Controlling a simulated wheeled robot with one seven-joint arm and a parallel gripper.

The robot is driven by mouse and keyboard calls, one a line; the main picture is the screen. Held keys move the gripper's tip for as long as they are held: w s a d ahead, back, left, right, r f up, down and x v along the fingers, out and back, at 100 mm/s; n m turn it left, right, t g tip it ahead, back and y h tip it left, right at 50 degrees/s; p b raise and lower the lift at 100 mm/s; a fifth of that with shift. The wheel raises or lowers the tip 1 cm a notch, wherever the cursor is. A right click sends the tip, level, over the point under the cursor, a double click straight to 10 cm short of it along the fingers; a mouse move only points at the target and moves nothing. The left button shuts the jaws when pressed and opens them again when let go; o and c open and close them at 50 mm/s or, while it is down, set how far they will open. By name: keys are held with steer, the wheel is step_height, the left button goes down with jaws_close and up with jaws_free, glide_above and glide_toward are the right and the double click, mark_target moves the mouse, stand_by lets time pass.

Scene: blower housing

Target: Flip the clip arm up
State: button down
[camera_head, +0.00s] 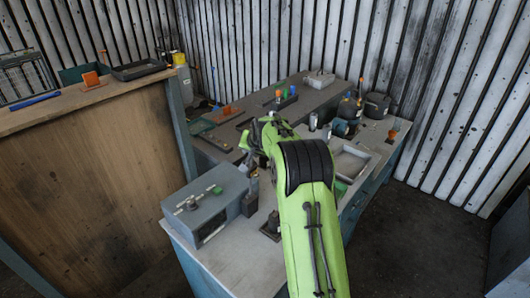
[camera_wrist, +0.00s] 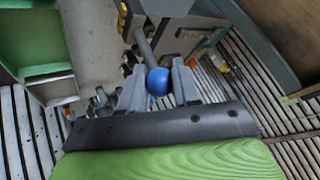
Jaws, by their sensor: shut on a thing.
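The blower housing (camera_head: 207,205) is a grey box on the near left part of the workbench; in the wrist view part of it (camera_wrist: 182,40) shows at the top. The clip arm (camera_wrist: 143,42) is a grey rod beside the housing, with a round blue knob (camera_wrist: 158,82) at its end. My gripper (camera_wrist: 158,88) has its two grey fingers on either side of the knob and is shut on it. In the head view my gripper (camera_head: 251,172) is at the right end of the housing, and my green arm hides much of it. The knob cannot be made out there.
The workbench (camera_head: 240,262) has clear room in front of the housing. A shallow grey tray (camera_head: 350,162) and a blue power tool (camera_head: 342,127) lie right of my arm. A second bench (camera_head: 100,118) with wooden sides stands at left. A corrugated wall (camera_head: 300,40) closes the back.

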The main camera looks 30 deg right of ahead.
steer(key=shift+w+a+r, duration=0.1)
steer(key=shift+w+a, duration=0.3)
steer(key=shift+w, duration=0.45)
steer(key=c, duration=1.1)
jaws_free()
steer(key=shift+o, duration=1.2)
steer(key=shift+w, duration=0.2)
steer(key=shift+s, duration=0.1)
steer(key=b+v, duration=0.2)
steer(key=v, duration=1.3)
steer(key=shift+s, duration=0.3)
